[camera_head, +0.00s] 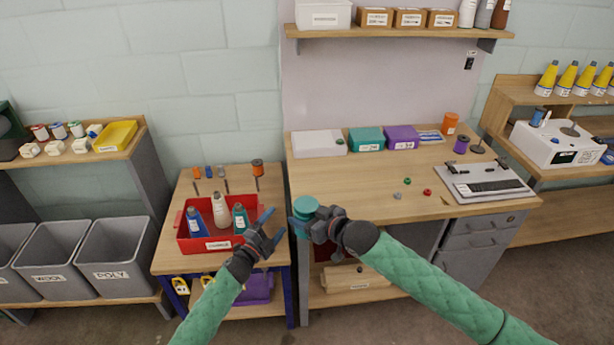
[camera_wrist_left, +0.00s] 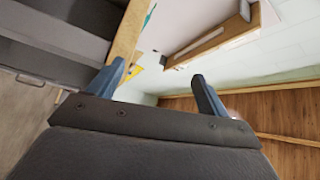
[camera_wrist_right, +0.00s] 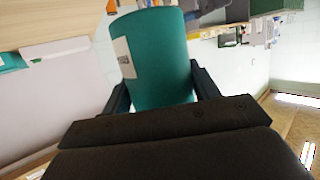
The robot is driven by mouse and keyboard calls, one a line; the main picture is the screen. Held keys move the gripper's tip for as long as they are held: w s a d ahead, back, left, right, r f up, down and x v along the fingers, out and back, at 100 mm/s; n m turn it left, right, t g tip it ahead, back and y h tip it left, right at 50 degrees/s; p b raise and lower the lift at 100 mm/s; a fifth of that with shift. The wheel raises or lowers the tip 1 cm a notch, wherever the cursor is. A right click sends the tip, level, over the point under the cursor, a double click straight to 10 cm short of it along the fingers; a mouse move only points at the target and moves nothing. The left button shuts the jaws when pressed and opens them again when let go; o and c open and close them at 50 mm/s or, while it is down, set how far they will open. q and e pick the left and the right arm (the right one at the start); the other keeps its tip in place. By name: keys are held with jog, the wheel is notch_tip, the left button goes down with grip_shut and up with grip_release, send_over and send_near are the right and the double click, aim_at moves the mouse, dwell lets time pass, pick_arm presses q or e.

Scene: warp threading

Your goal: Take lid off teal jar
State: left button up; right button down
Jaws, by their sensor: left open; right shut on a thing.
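The teal jar (camera_head: 298,228) is held in the air at the front edge of the workbench, with a round teal top (camera_head: 306,204) facing up. My right gripper (camera_head: 314,222) is shut on the jar's side. The jar's teal body (camera_wrist_right: 162,58) with a pale label fills the space between the fingers in the right wrist view. My left gripper (camera_head: 273,227) is open and empty, just left of the jar and apart from it. Its spread blue fingers also show in the left wrist view (camera_wrist_left: 158,70), with nothing between them.
A red bin (camera_head: 208,246) with several bottles sits on the small table left of my left gripper.

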pick_arm(q)
jog(key=w+d+r+m+g+h, duration=0.1)
jog(key=d+r+m+g+h, duration=0.35)
jog(key=r+m, duration=0.4)
notch_tip(320, 180, up, 17)
jog(key=n+g+y, duration=1.2)
jog(key=n+y, duration=0.3)
jog(key=n, duration=1.8)
send_over(307, 204)
jog(key=d, duration=0.2)
jog(key=shift+s+f+h, duration=0.1)
jog(key=shift+s+h, duration=0.15)
jog(key=shift+s, duration=0.05)
jog(key=shift+w+a+r+m+t+y, duration=0.1)
jog(key=shift+a+r+m+t+y, duration=0.1)
jog(key=shift+a+m+y, duration=0.2)
jog(key=shift+w+a+r+m+t+y, duration=0.15)
jog(key=shift+a+m+y, duration=0.15)
jog(key=shift+a+m, duration=0.15)
jog(key=shift+a+f, duration=0.1)
jog(key=shift+a, duration=0.1)
jog(key=shift+f, duration=3.9)
